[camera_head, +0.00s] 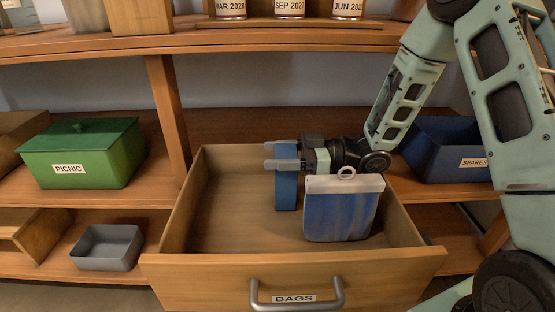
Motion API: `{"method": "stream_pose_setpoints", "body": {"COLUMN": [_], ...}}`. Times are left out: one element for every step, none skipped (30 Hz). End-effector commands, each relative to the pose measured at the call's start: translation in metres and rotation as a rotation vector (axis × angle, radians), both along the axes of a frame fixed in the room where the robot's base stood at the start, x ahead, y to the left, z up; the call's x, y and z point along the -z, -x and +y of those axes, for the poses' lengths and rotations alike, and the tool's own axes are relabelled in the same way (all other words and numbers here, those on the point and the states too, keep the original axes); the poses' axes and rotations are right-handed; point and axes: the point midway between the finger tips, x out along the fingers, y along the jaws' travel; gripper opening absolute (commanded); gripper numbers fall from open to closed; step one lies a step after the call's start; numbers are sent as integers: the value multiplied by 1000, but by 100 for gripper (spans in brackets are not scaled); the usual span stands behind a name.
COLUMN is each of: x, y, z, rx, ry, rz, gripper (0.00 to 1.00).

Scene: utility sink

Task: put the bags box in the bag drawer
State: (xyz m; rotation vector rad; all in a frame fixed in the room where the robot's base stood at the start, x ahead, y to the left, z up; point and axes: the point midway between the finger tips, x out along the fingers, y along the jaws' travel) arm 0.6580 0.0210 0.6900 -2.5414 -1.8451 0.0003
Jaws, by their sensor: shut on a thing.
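My gripper (283,154) is over the drawer's inside, fingers pointing left, shut on a narrow blue box (286,192). This box, which I take to be the bags box, hangs upright below the fingers, inside the drawer's outline. I cannot tell whether its bottom touches the drawer floor. No label shows on it. A blue container with a white top and a ring (340,212) stands in the drawer's right part, in front of my gripper, and hides part of it.
The drawer's left half is bare. A green PICNIC box (80,152) and a grey tray (107,248) sit on shelves at left. A blue SPARES bin (440,150) is at right behind my arm. A shelf with dated jars (289,8) runs above the drawer.

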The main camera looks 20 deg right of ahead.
Motion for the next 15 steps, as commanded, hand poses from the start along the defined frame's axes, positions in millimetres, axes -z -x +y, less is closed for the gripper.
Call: {"method": "stream_pose_setpoints", "body": {"x": [1,0,-1,-1,-1,-1,0,0,2,3,3,3,3,3,2], "y": [0,0,0,0,0,0,0,0,0,0,0,0,0,0,0], "z": [0,0,0,0,0,0,0,0,0,0,0,0,0,0,0], "rx": [-1,-1,-1,-1,-1,-1,-1,-1,-1,-1,-1,-1,-1,-1,-1], "ry": [-1,0,0,0,0,-1,-1,-1,-1,-1,0,0,0,0,0], "rz": [-1,-2,-2,-2,-2,-1,-1,-1,-1,0,0,0,0,0,0], "gripper": [13,13,13,13,13,13,13,13,13,13,59,70,78,78,78]}}
